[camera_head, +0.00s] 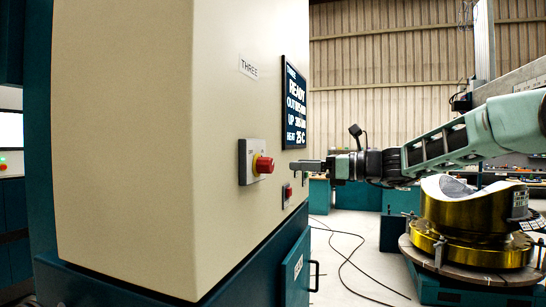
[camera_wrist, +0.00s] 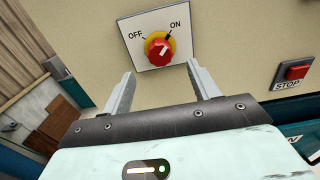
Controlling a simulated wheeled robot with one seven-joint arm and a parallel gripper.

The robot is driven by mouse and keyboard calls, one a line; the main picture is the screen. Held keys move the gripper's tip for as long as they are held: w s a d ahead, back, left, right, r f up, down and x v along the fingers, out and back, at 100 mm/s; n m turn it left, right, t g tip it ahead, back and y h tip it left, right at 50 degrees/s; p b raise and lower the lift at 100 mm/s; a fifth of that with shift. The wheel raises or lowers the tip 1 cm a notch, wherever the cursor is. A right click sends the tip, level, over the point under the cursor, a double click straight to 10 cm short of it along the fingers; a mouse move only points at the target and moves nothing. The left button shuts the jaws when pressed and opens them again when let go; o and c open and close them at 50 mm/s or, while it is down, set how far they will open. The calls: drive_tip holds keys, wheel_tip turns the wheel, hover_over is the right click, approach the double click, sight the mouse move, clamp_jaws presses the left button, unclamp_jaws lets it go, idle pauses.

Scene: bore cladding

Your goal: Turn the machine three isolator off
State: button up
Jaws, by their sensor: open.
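The machine three isolator is a red knob (camera_head: 263,165) on a yellow disc, set on a pale plate (camera_head: 246,176) on the cream cabinet face. In the wrist view the red knob (camera_wrist: 159,48) shows close, with OFF at the plate's upper left and ON at its upper right. I cannot clearly tell which mark the knob points to. My gripper (camera_head: 297,165) is right of the knob in the head view, apart from it. In the wrist view my gripper (camera_wrist: 162,72) is open and empty, its fingers spread to either side below the knob.
A red STOP button (camera_wrist: 297,72) is right of the isolator; it also shows in the head view (camera_head: 288,191). A THREE label (camera_head: 248,68) and a dark READY display (camera_head: 295,105) are above. A teal base (camera_head: 285,262) with a dark handle is below. A gold machine part (camera_head: 470,215) stands right.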

sight(272, 164)
drive_tip(key=p+x, duration=0.3)
drive_tip(key=x, duration=0.4)
drive_tip(key=shift+a+r, duration=0.15)
drive_tip(key=shift+a, duration=0.1)
drive_tip(key=shift+w+a, duration=0.25)
drive_tip(key=shift+a, duration=0.2)
drive_tip(key=c, duration=1)
